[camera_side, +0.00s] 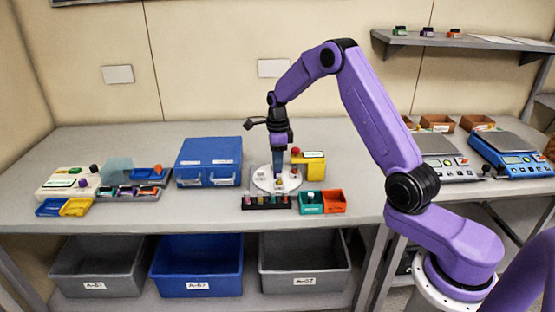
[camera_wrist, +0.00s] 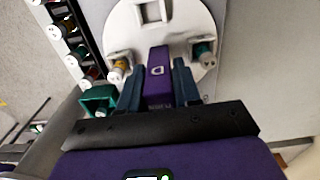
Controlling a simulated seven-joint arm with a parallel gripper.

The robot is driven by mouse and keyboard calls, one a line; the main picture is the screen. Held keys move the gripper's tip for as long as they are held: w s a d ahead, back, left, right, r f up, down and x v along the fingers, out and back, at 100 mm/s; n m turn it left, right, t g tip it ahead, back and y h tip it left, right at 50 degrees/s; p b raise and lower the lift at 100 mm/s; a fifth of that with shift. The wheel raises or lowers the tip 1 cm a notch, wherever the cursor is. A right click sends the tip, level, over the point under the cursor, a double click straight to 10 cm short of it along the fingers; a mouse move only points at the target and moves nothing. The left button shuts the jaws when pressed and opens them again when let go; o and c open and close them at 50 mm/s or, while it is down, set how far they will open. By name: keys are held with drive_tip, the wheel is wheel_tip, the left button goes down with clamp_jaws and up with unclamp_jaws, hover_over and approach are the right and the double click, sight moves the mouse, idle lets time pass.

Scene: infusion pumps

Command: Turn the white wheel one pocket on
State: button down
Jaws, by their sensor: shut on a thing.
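The white wheel (camera_side: 264,183) lies flat on the bench in the side view, under my gripper (camera_side: 278,172). It fills the top middle of the wrist view (camera_wrist: 185,17). One square pocket (camera_wrist: 151,12) looks empty. A white-capped vial with a yellowish body (camera_wrist: 120,65) and a green one (camera_wrist: 203,52) sit in pockets on either side of my gripper. My gripper (camera_wrist: 158,82) points down and is shut on a purple block (camera_wrist: 158,68) at the wheel's near side. The fingers hide the block's sides, and its lower end is not visible.
A black rack with several vials (camera_side: 266,202) stands close in front of the wheel. A green bin (camera_side: 311,202) and an orange bin (camera_side: 333,201) are beside it. A yellow box (camera_side: 312,168) with a red knob (camera_side: 295,151) stands right of the wheel. A blue case (camera_side: 209,160) is left.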

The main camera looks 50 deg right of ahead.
drive_tip(key=shift+d+r, duration=0.1)
idle(0.3)
drive_tip(key=c, duration=1.2)
unclamp_jaws()
drive_tip(key=shift+o, duration=0.2)
wheel_tip(320, 180, up, 17)
drive_tip(key=shift+r, duration=0.2)
